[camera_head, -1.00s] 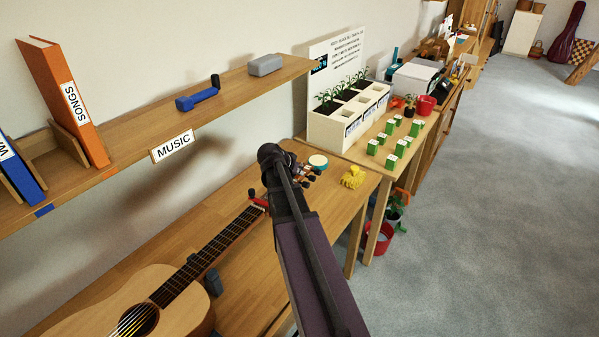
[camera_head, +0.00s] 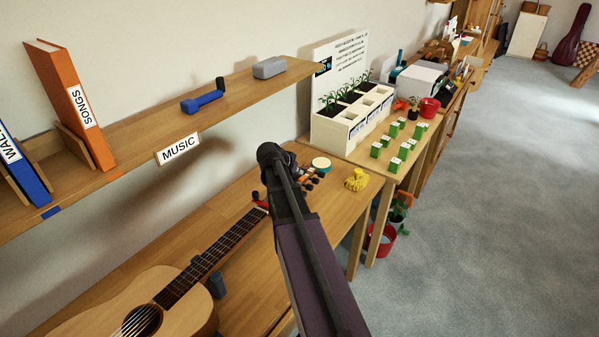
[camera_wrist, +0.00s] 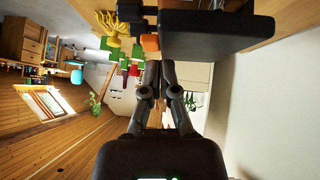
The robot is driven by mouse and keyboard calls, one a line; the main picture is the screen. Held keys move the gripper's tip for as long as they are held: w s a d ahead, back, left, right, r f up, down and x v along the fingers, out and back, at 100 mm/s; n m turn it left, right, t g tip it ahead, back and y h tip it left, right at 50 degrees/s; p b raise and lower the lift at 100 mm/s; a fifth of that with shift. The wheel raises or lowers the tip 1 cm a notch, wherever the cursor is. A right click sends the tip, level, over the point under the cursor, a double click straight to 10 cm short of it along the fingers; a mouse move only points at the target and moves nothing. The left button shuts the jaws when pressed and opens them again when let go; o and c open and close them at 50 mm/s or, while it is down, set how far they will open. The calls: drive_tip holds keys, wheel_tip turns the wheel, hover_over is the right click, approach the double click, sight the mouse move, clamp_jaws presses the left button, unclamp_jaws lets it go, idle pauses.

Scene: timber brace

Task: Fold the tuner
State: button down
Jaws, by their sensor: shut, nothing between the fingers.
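The acoustic guitar (camera_head: 147,308) lies on the wooden table with its neck (camera_head: 220,250) pointing away from me. Its headstock is mostly hidden behind my arm in the head view; dark and orange small parts (camera_head: 312,180) show beside the arm. In the wrist view a dark smooth block (camera_wrist: 220,30) is close by, above and right of my fingertips; it may be the tuner, but I cannot be sure. Small black and orange parts (camera_wrist: 150,42) sit at its left end. My gripper (camera_wrist: 160,68) is shut and empty, with its fingertips apparently just below these parts.
A wall shelf (camera_head: 120,180) with binders, a blue object (camera_head: 202,102) and a grey block (camera_head: 269,68) overhangs the table. A yellow item (camera_head: 356,180) and a round turquoise-rimmed tin (camera_head: 321,164) are beyond my arm. A white planter (camera_head: 335,130) stands farther back. Open floor lies right.

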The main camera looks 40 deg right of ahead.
drive_tip(key=shift+r, duration=0.1)
idle(0.3)
drive_tip(key=shift+s+a+r+p, duration=0.15)
drive_tip(key=shift+a+r+p, duration=0.1)
drive_tip(key=shift+r+p, duration=0.1)
drive_tip(key=p+v, duration=0.6)
drive_tip(key=v, duration=0.3)
drive_tip(key=shift+s+p, duration=0.25)
drive_tip(key=shift+p, duration=0.1)
idle(0.3)
drive_tip(key=s+a+f+n+y, duration=0.1)
drive_tip(key=s+a+n, duration=0.1)
drive_tip(key=a, duration=0.3)
drive_tip(key=s+a+f+n+y, duration=0.1)
drive_tip(key=s+a+n+y, duration=0.1)
drive_tip(key=a, duration=0.3)
drive_tip(key=s+a+f+n+y, duration=0.1)
drive_tip(key=s+a+f+n, duration=0.1)
drive_tip(key=a, duration=0.3)
drive_tip(key=shift+s+a+n+g+y, duration=0.1)
drive_tip(key=shift+a+n+g+y, duration=0.15)
drive_tip(key=shift+n+g+y, duration=0.05)
drive_tip(key=s+a+n+g+y, duration=0.1)
drive_tip(key=s+a+n+y, duration=0.2)
drive_tip(key=a, duration=0.9)
drive_tip(key=s+f+n, duration=0.1)
drive_tip(key=s+n, duration=0.2)
drive_tip(key=shift+s+y, duration=0.2)
drive_tip(key=shift+y, duration=0.2)
